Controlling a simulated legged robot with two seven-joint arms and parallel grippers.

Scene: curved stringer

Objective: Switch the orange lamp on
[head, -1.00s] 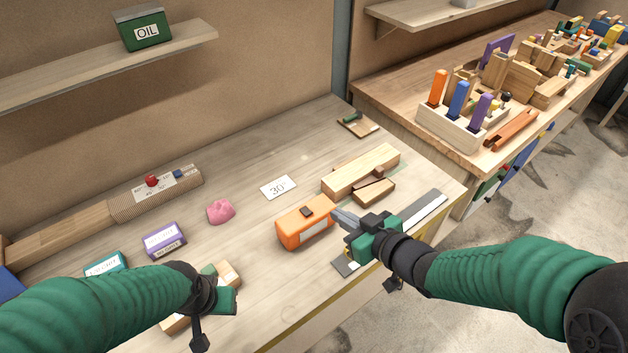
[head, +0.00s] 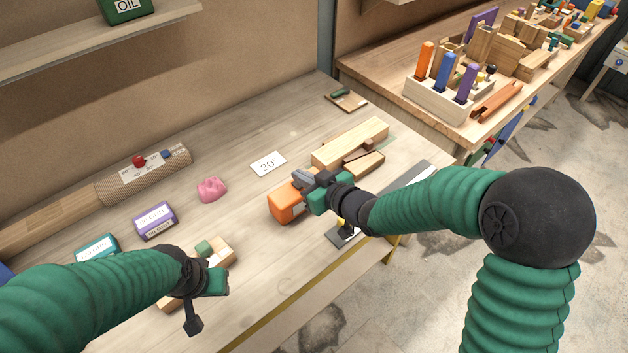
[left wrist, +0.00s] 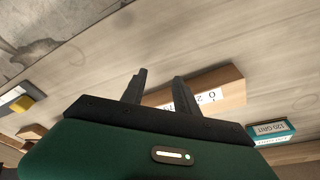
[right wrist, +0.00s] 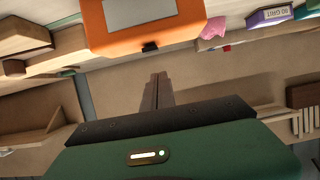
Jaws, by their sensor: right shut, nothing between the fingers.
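The orange lamp (head: 282,209) is a box on the workbench, partly hidden behind my right gripper in the head view. In the right wrist view the orange lamp (right wrist: 188,32) shows a grey panel and a small dark switch (right wrist: 150,47) at its edge. My right gripper (head: 301,178) is shut and empty over the lamp's top; its fingertips (right wrist: 159,75) lie near the switch in the right wrist view. Whether they touch it, I cannot tell. My left gripper (left wrist: 159,76) is open and empty, near a wooden block (left wrist: 215,86) at the bench's front left.
A wooden beam (head: 350,144) lies just behind and right of the lamp. A "30" card (head: 268,164), pink lump (head: 211,189) and purple box (head: 155,220) lie to the left. A metal strip (head: 408,176) runs along the right front. Bare bench lies between the grippers.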

